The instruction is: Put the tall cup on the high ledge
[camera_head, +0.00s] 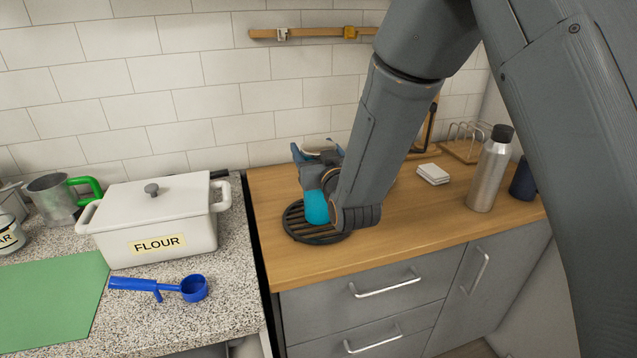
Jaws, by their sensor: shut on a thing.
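My arm comes down from the upper right, and its wrist is bent in front of the tiled wall, over the wooden counter. My gripper (317,160) is at the far side of this wrist, mostly hidden by it. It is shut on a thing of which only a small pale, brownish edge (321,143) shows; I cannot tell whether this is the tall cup. A dark blue cup-like thing (523,180) stands at the right, partly covered by my arm. A narrow wooden ledge or rail (313,33) runs along the wall, high above the counter.
A black round grate (297,229) lies below my wrist. A steel bottle (490,172), white stacked pads (433,174) and a wooden rack (462,151) stand right. On the left speckled counter are the flour box (150,220), blue scoop (160,287), green mat (50,300) and green-handled metal mug (55,198).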

